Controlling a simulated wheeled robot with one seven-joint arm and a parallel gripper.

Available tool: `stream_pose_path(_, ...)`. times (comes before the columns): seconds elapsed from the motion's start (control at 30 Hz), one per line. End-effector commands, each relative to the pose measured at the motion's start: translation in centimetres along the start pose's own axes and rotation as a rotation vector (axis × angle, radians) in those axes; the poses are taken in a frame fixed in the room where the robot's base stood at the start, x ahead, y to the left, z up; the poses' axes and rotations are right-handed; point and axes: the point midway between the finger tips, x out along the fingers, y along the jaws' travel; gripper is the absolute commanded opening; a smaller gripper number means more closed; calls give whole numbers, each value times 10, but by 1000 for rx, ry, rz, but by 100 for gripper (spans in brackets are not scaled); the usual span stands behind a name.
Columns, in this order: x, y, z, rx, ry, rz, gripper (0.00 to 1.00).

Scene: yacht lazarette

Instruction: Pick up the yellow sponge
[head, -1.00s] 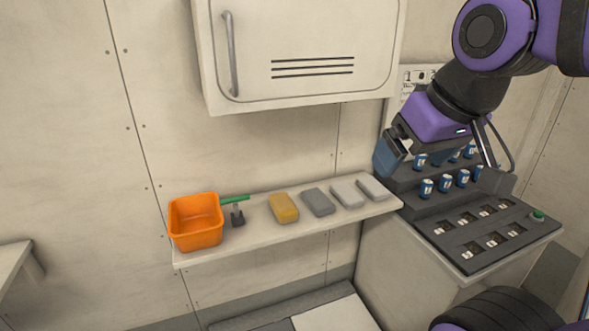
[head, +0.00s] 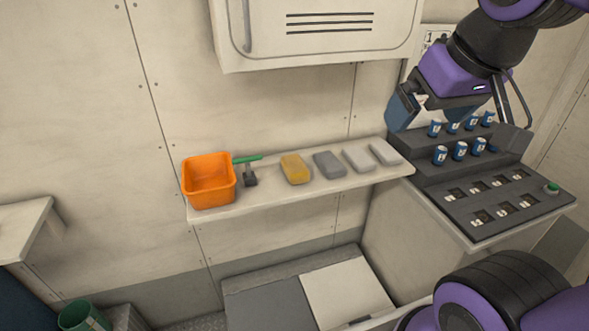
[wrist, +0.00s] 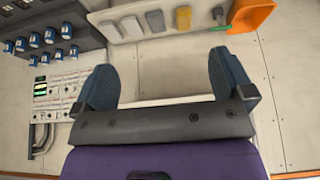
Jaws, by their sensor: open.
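The yellow sponge (head: 295,169) lies flat on the wall shelf (head: 262,199), between a green-handled tool and a dark grey block. In the wrist view it (wrist: 183,18) shows near the top edge, beyond my fingers and apart from them. My gripper (head: 458,124) is open and empty, to the right of the sponge and higher in the head view, in front of the console. Nothing hides the sponge.
An orange bin (head: 209,194) and the green-handled tool (head: 249,170) sit left of the sponge. A dark grey block (head: 329,164) and two paler blocks (head: 358,160) sit right. A wall cabinet (head: 320,30) hangs above. A console (head: 480,200) with blue-and-white cylinders stands at right.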

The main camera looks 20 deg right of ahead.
Motion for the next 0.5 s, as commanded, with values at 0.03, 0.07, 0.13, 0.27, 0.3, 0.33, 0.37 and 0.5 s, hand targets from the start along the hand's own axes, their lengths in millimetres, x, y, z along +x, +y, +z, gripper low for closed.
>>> stream_pose_path(0.03,4,0,-7,0,-6,-2,99)
stream_pose_path(0.07,7,-1,-12,0,-8,-3,99)
stream_pose_path(0.13,17,-2,-26,2,-14,-5,99)
stream_pose_path(0.27,41,-4,-57,8,-22,-10,99)
stream_pose_path(0.3,48,-5,-67,10,-25,-11,99)
stream_pose_path(0.33,55,-6,-74,11,-26,-12,99)
stream_pose_path(0.37,62,-7,-80,12,-29,-12,99)
stream_pose_path(0.5,95,-13,-109,14,-37,-13,99)
